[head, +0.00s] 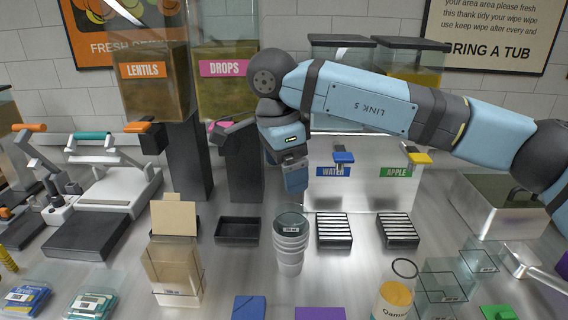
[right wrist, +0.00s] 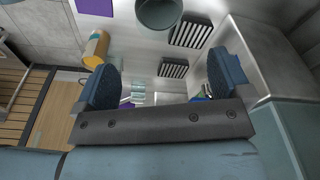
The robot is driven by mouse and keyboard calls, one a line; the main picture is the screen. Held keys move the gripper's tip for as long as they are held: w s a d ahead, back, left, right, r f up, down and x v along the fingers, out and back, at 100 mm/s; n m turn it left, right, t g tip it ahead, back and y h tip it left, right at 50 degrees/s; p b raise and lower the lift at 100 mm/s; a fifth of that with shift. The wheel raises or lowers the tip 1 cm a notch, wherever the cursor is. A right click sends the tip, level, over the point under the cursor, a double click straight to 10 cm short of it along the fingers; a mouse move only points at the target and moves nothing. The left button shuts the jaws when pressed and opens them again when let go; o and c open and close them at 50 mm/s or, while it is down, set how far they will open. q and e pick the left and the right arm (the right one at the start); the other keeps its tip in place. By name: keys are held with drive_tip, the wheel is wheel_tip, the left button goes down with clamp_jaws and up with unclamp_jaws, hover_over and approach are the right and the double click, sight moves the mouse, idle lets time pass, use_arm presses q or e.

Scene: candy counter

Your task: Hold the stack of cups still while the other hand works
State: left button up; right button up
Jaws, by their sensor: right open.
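The stack of clear cups (head: 290,252) stands upright on the metal counter, in the lower middle of the head view, with a small label near its top. In the right wrist view the round grey cup shape (right wrist: 158,14) at the top edge appears to be the stack, partly cut off. My right gripper (head: 294,180) hangs above the stack in the head view, apart from it. Its two fingers stand wide apart and empty in the right wrist view (right wrist: 164,80). My left gripper is in neither view.
An open cardboard box (head: 175,265) stands left of the cups and an orange-filled jar (head: 393,298) to the right. A black tray (head: 237,230) and slatted drip trays (head: 333,231) lie behind. Lentils (head: 150,90) and drops (head: 226,85) dispensers rise at the back.

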sight(291, 214)
drive_tip(key=f, duration=0.3)
drive_tip(key=d+f, duration=0.1)
drive_tip(key=f, duration=0.7)
drive_tip(key=shift+w+d+f, duration=0.15)
drive_tip(key=shift+w, duration=0.1)
drive_tip(key=shift+c, duration=0.4)
